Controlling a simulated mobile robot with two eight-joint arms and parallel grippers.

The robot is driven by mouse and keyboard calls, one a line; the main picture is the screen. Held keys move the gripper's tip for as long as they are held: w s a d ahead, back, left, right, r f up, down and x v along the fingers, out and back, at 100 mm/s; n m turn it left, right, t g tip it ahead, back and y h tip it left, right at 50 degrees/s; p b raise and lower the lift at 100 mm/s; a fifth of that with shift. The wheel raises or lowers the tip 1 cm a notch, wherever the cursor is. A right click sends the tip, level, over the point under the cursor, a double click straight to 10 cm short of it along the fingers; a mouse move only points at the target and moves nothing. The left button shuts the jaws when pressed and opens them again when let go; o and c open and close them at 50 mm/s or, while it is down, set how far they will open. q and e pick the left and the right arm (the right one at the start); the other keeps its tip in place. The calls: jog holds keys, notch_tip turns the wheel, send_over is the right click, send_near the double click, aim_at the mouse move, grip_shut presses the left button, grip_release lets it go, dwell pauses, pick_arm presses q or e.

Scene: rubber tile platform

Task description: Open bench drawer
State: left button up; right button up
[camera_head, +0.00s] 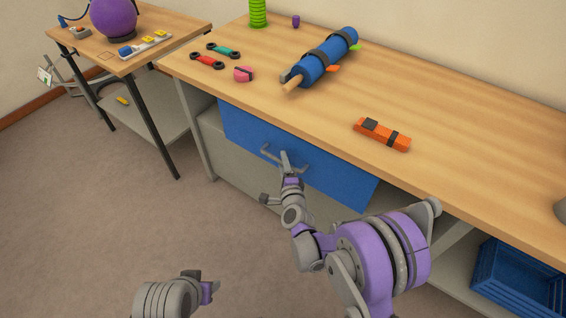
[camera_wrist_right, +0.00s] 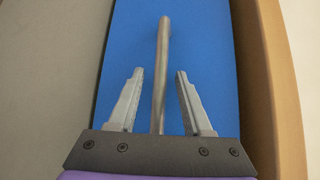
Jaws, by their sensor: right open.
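The blue bench drawer (camera_head: 335,180) sits under the wooden bench top (camera_head: 460,160), its front close beneath the edge, and looks closed. Its grey bar handle (camera_head: 268,152) is on the front. My right gripper (camera_head: 286,160) is at the handle. In the right wrist view, the handle bar (camera_wrist_right: 162,70) runs between the two open fingers of the right gripper (camera_wrist_right: 158,85), with a gap on each side. The blue drawer front (camera_wrist_right: 210,45) lies behind it. My left gripper (camera_head: 212,287) is low in the head view, away from the bench; its fingers are too unclear to judge.
On the bench lie a blue cylindrical tool (camera_head: 322,62), an orange tool (camera_head: 382,134), a pink item (camera_head: 243,74) and red and teal pieces. A blue crate (camera_head: 515,280) is on the lower shelf at right. A side table (camera_head: 95,52) stands at left. The floor before the drawer is clear.

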jog(key=shift+w+a, duration=0.1)
jog(key=shift+w, duration=0.2)
grip_shut()
dwell(1.3)
